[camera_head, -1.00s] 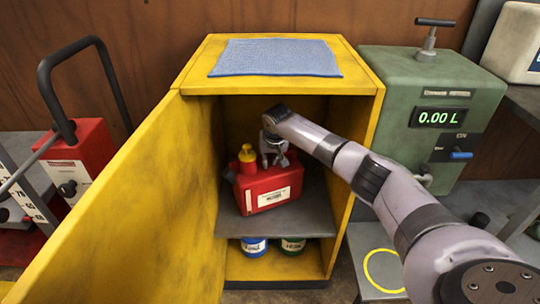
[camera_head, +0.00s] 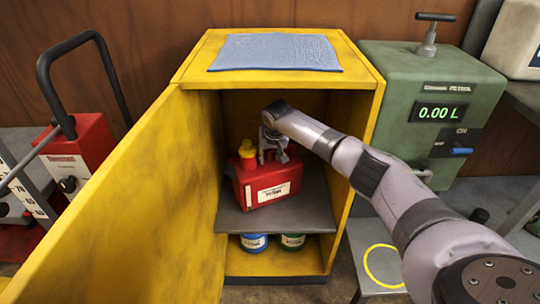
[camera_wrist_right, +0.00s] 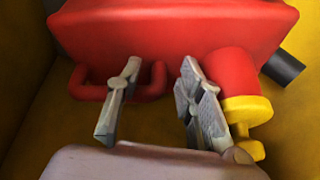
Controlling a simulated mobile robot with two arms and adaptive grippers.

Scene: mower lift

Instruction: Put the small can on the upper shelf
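The small red can (camera_head: 268,184) with a yellow cap (camera_head: 247,154) stands upright on the grey upper shelf (camera_head: 300,215) inside the yellow cabinet. A pale label shows on its front. My right gripper (camera_head: 273,152) is at the top of the can, beside the yellow cap. In the right wrist view, its fingers (camera_wrist_right: 158,105) are spread apart, with the can's red handle (camera_wrist_right: 152,82) showing between and behind them. I cannot tell whether a finger touches the handle. The can's body (camera_wrist_right: 180,28) fills the top of that view. My left gripper is not in view.
The yellow door (camera_head: 130,205) stands open at the left. A blue tin (camera_head: 254,243) and a green tin (camera_head: 292,242) stand under the shelf. A blue cloth (camera_head: 275,52) lies on the cabinet top. A green pump unit (camera_head: 415,80) stands close on the right.

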